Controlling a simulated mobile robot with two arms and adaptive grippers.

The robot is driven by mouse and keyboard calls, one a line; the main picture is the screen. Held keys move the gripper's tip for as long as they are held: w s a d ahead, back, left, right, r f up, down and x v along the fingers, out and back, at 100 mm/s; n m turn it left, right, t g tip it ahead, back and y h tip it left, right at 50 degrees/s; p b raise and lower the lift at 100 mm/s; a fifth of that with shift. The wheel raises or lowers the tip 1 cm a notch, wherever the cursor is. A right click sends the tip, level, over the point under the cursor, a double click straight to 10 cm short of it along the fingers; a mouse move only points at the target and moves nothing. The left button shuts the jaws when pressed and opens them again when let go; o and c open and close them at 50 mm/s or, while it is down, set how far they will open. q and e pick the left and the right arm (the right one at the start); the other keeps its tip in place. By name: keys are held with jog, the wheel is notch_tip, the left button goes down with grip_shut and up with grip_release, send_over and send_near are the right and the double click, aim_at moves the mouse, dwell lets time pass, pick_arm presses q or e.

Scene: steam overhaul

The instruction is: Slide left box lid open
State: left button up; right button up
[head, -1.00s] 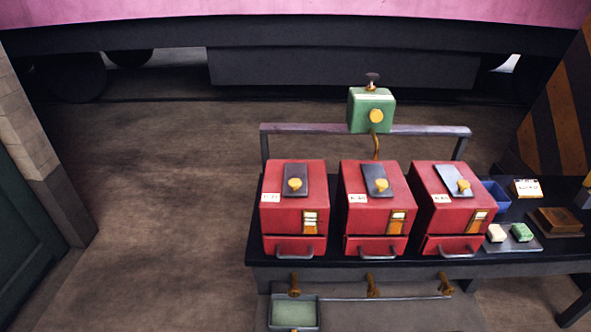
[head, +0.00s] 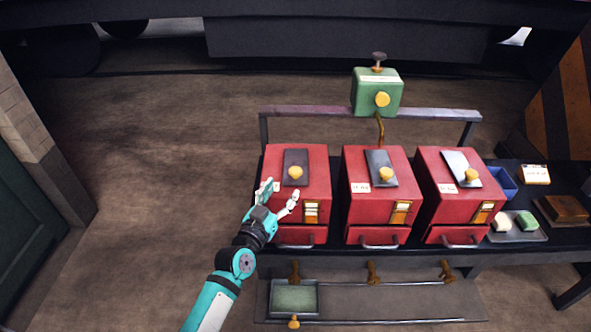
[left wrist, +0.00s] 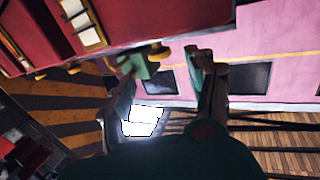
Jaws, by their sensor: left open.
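The left box (head: 283,206) is red, with a dark grey lid (head: 296,159) on its top. A round yellow knob (head: 295,172) stands on the lid. My left gripper (head: 281,190) has its fingers apart and empty, just in front of the knob, over the front left part of the box. I cannot tell whether it touches the box. In the left wrist view the open fingers (left wrist: 161,65) show near a red box side (left wrist: 35,30) and a yellow knob (left wrist: 158,52). My right gripper is not in view.
Two similar red boxes (head: 371,205) (head: 450,207) stand to the right on the black bench. A green box (head: 377,93) with a yellow knob sits on a rail (head: 430,115) behind. A blue bin (head: 503,184) and small blocks lie at the right. A green tray (head: 294,298) is below.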

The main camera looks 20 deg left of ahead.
aim_at(293, 175)
pick_arm(q)
jog(key=w, duration=0.6)
jog(key=w+d, duration=0.1)
jog(key=w, duration=0.2)
jog(key=shift+w, duration=0.2)
jog(key=shift+c, duration=0.4)
